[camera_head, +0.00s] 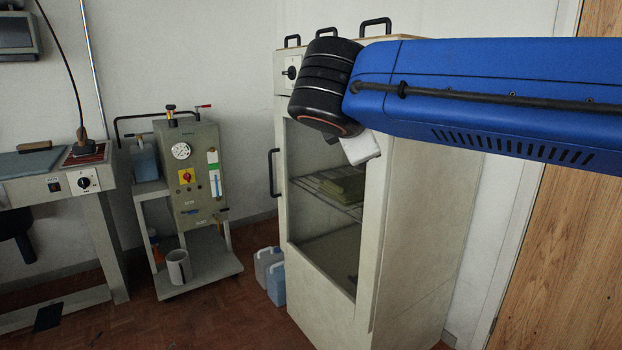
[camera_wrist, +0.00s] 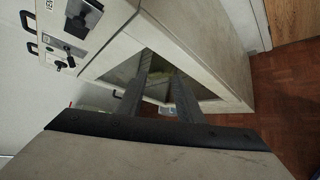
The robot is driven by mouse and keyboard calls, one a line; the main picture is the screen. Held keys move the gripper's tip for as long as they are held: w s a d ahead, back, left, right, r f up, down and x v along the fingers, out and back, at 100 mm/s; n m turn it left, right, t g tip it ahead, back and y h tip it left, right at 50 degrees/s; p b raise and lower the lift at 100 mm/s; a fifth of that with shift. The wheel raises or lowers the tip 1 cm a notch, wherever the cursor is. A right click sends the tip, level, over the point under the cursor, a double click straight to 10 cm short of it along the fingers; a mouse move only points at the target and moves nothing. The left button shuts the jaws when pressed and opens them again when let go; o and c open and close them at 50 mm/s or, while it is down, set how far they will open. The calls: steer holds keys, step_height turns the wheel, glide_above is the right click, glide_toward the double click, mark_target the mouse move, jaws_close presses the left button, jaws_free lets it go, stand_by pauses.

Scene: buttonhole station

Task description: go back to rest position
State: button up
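My gripper (camera_wrist: 155,65) shows in the wrist view as two long dark fingers, apart along their length. Nothing is seen between them except the cabinet behind. In the head view, my blue arm reaches in from the right, and the pale body of my gripper (camera_head: 361,147) shows below the black wrist; its fingers are hidden there. My gripper is in front of the tall cream cabinet (camera_head: 423,190), by its window. The cabinet also shows in the wrist view (camera_wrist: 205,45); I cannot tell how far it is from the fingertips.
Behind the cabinet's window are wire shelves with a greenish stack (camera_head: 345,188). Left of it are two jugs (camera_head: 276,280) on the floor, a wheeled grey machine (camera_head: 190,180) and a pressing table (camera_head: 55,178). A wooden door (camera_head: 570,250) is at right.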

steer(key=s+d+f+m+g, duration=0.3)
steer(key=s+d+f+m, duration=0.1)
steer(key=d+f, duration=0.4)
steer(key=s+d+f+m+g, duration=0.2)
steer(key=s+d+f+m, duration=0.2)
steer(key=d+f, duration=0.4)
steer(key=s+d+f+m+g+y, duration=0.1)
steer(key=s+d+f+m+y, duration=0.1)
steer(key=s+f+m, duration=0.4)
steer(key=s+d+f+m+g+y, duration=0.1)
steer(key=s+f+m, duration=0.5)
steer(key=f, duration=0.5)
steer(key=s, duration=0.2)
steer(key=shift+s+d+f+m+g+y, duration=0.3)
steer(key=shift+d+y, duration=0.1)
steer(key=shift+c, duration=0.2)
